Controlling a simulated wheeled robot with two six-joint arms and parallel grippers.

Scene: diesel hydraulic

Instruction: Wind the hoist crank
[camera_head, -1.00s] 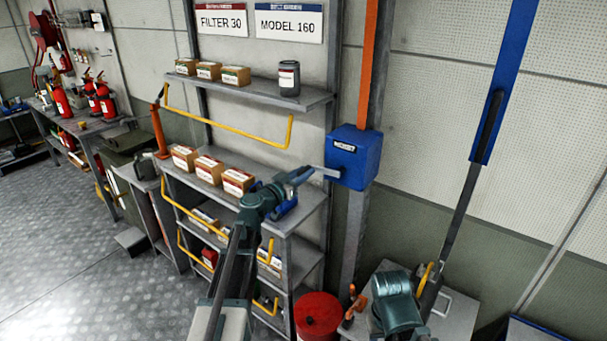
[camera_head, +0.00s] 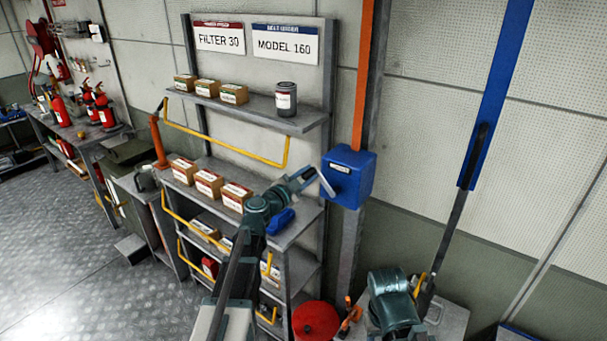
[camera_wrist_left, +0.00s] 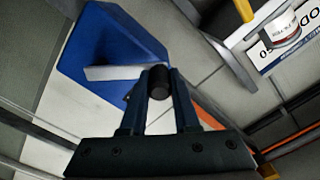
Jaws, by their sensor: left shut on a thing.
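The hoist is a blue box (camera_head: 349,177) on a grey post, with a flat pale crank arm (camera_head: 327,185) on its left side. In the head view the crank arm slants steeply from upper left to lower right. My left gripper (camera_head: 307,177) reaches up from below and is at the crank's outer end. In the left wrist view the jaws (camera_wrist_left: 158,100) are shut on the black crank handle (camera_wrist_left: 158,82), and the crank arm (camera_wrist_left: 115,73) runs left from it across the blue box (camera_wrist_left: 105,50).
A grey shelf rack (camera_head: 255,112) with cartons, a dark can (camera_head: 286,99) and yellow rails stands left of the hoist. A red drum (camera_head: 315,321) is below. A blue lever-like bar (camera_head: 497,80) rises at the right. Open floor (camera_head: 60,250) lies at the left.

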